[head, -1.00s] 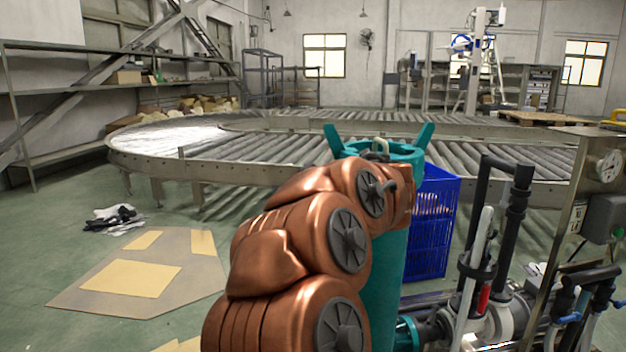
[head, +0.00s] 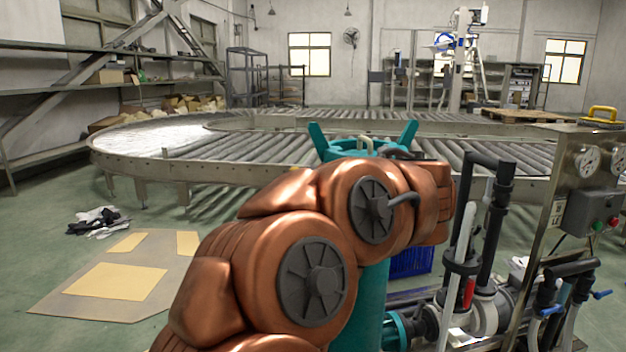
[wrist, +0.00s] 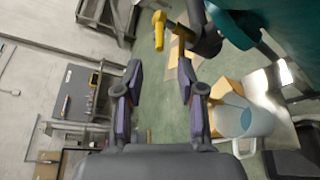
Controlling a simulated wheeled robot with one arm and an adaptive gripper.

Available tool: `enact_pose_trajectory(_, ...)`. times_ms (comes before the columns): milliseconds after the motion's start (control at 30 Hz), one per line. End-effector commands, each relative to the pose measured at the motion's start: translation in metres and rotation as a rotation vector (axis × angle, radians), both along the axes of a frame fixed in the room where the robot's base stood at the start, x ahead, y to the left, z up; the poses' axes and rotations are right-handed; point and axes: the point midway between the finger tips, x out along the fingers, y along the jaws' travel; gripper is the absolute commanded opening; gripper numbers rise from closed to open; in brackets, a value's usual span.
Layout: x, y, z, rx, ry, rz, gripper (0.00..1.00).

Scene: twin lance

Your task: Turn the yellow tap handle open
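A yellow handle-like piece (wrist: 158,32) shows near the top of the wrist view, with a second yellow part beside it that meets a dark round body (wrist: 206,36). I cannot tell for certain that this is the tap handle. My gripper (wrist: 160,68) is open and empty, with its two fingers apart. The yellow piece appears beyond the fingertips, not between them. In the head view my copper arm hides the gripper, and no yellow tap handle can be made out there.
A teal tank (head: 372,310) stands behind my arm. Black and grey pipes (head: 487,225) and a steel control cabinet (head: 558,200) stand at right, with a yellow-handled item (head: 602,113) on top. A blue crate (head: 412,262) is partly hidden.

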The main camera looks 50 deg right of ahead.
Motion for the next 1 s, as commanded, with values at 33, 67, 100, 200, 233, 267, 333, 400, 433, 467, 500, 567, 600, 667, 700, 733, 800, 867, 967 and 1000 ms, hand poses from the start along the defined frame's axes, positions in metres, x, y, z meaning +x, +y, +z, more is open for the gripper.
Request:
enact_pose_trajectory(33, -0.005, 0.001, 0.001, -0.001, 0.0, -0.002, 0.39)
enact_pose_trajectory(67, -0.007, 0.002, 0.002, -0.001, 0.001, -0.002, 0.39)
enact_pose_trajectory(100, -0.009, 0.003, 0.002, -0.001, 0.002, -0.002, 0.39)
enact_pose_trajectory(200, -0.012, 0.004, 0.003, -0.001, 0.001, -0.002, 0.39)
enact_pose_trajectory(233, -0.013, 0.004, 0.003, -0.001, 0.001, -0.002, 0.39)
enact_pose_trajectory(267, -0.013, 0.005, 0.003, -0.001, 0.001, -0.002, 0.39)
enact_pose_trajectory(333, -0.014, 0.005, 0.003, 0.0, 0.001, -0.002, 0.39)
enact_pose_trajectory(400, -0.014, 0.005, 0.003, 0.0, 0.0, -0.001, 0.39)
enact_pose_trajectory(433, -0.014, 0.005, 0.003, 0.0, 0.0, -0.001, 0.39)
enact_pose_trajectory(467, -0.014, 0.005, 0.003, 0.0, 0.0, -0.001, 0.39)
enact_pose_trajectory(500, -0.014, 0.005, 0.003, 0.0, 0.001, -0.001, 0.39)
enact_pose_trajectory(567, -0.014, 0.005, 0.003, 0.0, 0.001, -0.001, 0.39)
enact_pose_trajectory(600, -0.014, 0.005, 0.003, 0.0, 0.001, -0.001, 0.39)
enact_pose_trajectory(667, -0.014, 0.005, 0.003, 0.0, 0.001, -0.001, 0.39)
enact_pose_trajectory(700, -0.014, 0.005, 0.003, 0.0, 0.001, -0.001, 0.39)
enact_pose_trajectory(733, -0.014, 0.005, 0.003, 0.0, 0.001, -0.001, 0.39)
enact_pose_trajectory(800, -0.014, 0.005, 0.003, 0.0, 0.001, -0.001, 0.39)
enact_pose_trajectory(867, -0.014, 0.005, 0.003, 0.0, 0.001, -0.001, 0.39)
enact_pose_trajectory(967, -0.011, 0.005, 0.009, 0.0, -0.007, -0.006, 0.39)
enact_pose_trajectory(1000, -0.009, 0.005, 0.015, 0.0, -0.017, -0.013, 0.39)
